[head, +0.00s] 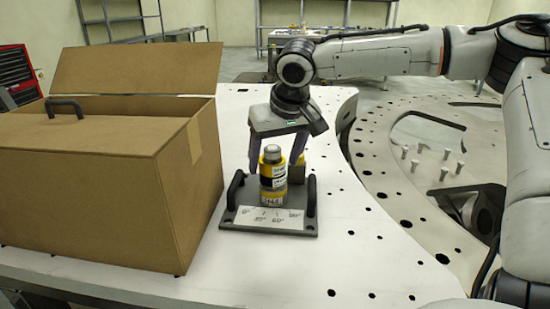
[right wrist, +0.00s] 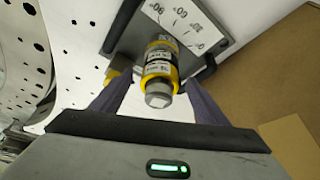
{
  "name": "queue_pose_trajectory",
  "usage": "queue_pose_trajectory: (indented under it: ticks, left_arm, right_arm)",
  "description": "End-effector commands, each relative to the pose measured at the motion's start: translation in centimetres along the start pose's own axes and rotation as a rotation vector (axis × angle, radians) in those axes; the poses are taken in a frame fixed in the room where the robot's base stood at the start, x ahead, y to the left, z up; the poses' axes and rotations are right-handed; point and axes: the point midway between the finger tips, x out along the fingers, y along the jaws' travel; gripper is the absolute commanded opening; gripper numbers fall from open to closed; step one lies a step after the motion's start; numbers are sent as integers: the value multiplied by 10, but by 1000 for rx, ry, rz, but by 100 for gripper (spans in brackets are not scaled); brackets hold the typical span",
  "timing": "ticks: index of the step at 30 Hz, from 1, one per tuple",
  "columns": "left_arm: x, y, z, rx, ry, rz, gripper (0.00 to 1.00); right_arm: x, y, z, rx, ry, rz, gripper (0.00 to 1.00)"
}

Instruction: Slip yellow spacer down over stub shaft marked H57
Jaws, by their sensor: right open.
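An upright stub shaft with a grey metal tip (head: 272,150) stands on a dark plate (head: 235,222) that has a white angle scale. Yellow bands (head: 272,183) and a dark band with a pale label surround the shaft; I cannot tell which yellow part is the spacer or read H57. The right wrist view shows the shaft's tip (right wrist: 158,97) and a yellow ring (right wrist: 160,80) just below it. A second yellow piece (head: 299,162) shows behind the shaft, partly hidden. My right gripper (head: 277,160) is open, with one finger on each side of the shaft's upper part. My left gripper is out of view.
The plate has two black handles (head: 311,196), left and right. A large cardboard box (head: 110,190) with a raised flap stands close on the left. The white table (head: 345,270) is free in front and to the right. Several pegs (head: 444,172) stand on the perforated ring at right.

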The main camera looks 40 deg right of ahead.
Motion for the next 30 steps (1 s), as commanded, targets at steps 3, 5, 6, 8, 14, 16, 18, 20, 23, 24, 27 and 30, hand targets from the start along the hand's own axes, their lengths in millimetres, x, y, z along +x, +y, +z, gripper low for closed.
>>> queue_pose_trajectory:
  ticks: [3,5,6,8,14,16,18,20,23,24,27,30]
  left_arm:
    - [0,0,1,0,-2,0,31]
    - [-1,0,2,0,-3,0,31]
    - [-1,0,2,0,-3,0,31]
    - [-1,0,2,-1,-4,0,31]
    - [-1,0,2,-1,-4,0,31]
    - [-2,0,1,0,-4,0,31]
    - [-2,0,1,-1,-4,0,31]
    - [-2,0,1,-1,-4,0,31]
    - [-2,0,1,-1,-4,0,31]
    - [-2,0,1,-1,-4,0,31]
    - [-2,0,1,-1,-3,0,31]
    - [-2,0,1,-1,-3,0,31]
  right_arm:
    - [-1,0,0,0,-1,0,68]
    - [-5,0,0,0,0,0,68]
    - [-9,0,0,0,2,0,68]
    - [-18,0,-1,0,3,-1,68]
    - [-58,0,-1,0,5,-1,68]
    - [-71,0,-1,1,4,-1,68]
    - [-83,0,-1,0,4,0,68]
    - [-91,0,-1,0,4,-1,68]
    - [-99,0,0,-1,2,0,68]
    - [-101,0,0,0,1,0,68]
    - [-103,0,0,0,0,-1,68]
    - [-103,0,0,0,0,0,68]
